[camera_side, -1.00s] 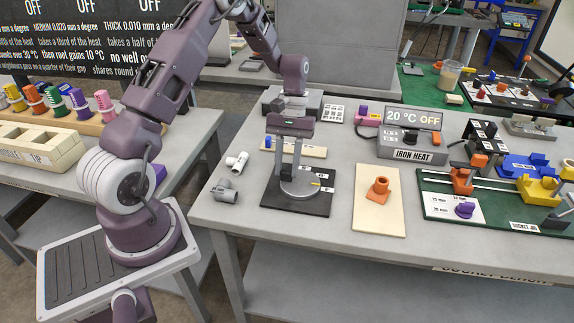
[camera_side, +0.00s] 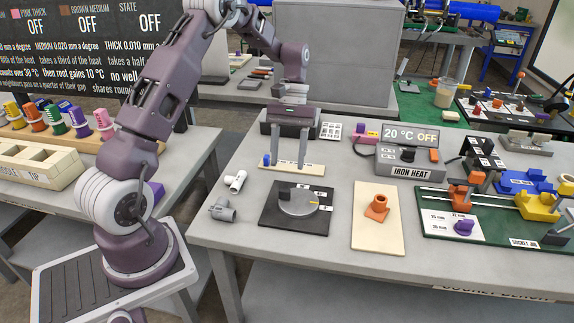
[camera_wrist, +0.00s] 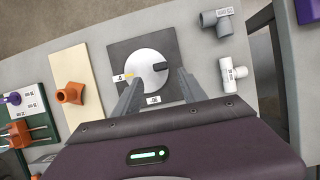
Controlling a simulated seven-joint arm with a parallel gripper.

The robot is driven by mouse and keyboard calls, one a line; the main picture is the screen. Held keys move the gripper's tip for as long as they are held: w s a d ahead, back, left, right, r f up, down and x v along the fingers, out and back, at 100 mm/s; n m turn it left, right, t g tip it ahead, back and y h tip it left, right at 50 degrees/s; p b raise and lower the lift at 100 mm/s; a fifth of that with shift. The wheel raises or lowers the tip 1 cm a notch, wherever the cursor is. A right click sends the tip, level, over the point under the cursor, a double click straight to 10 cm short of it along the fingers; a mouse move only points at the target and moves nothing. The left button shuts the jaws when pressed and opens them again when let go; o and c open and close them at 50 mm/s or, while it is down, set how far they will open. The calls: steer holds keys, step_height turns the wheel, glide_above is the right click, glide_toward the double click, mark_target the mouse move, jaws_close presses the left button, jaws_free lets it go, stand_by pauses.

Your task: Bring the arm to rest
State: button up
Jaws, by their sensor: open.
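My gripper (camera_side: 288,166) hangs fingers-down over the bench, open and empty. In the side view its fingertips appear just behind a black plate with a round grey dial (camera_side: 298,203), in front of a cream strip. In the wrist view my gripper (camera_wrist: 159,85) has its two fingers spread apart, reaching toward the near edge of the same dial (camera_wrist: 147,68). Nothing is between the fingers, and the tips look clear of the plate.
Grey (camera_side: 223,210) and white (camera_side: 235,181) pipe fittings lie left of the plate. A cream board with an orange fitting (camera_side: 377,207) is to the right. Beyond are the iron heat box (camera_side: 405,163) and the green socket jig (camera_side: 495,222). The bench front is clear.

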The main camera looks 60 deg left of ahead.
steer(key=s+d+r+m+t+y, duration=0.1)
steer(key=s+d+r+m+t, duration=0.1)
steer(key=s+d+r, duration=0.4)
steer(key=s+d+r+m+t+y, duration=0.1)
steer(key=s+d+r+m+t, duration=0.15)
steer(key=r, duration=0.65)
steer(key=s+d+r+m+t+y, duration=0.1)
steer(key=s+d+m+t, duration=0.3)
steer(key=s, duration=1)
steer(key=d, duration=0.2)
steer(key=shift+d+r, duration=0.25)
steer(key=shift+d, duration=0.15)
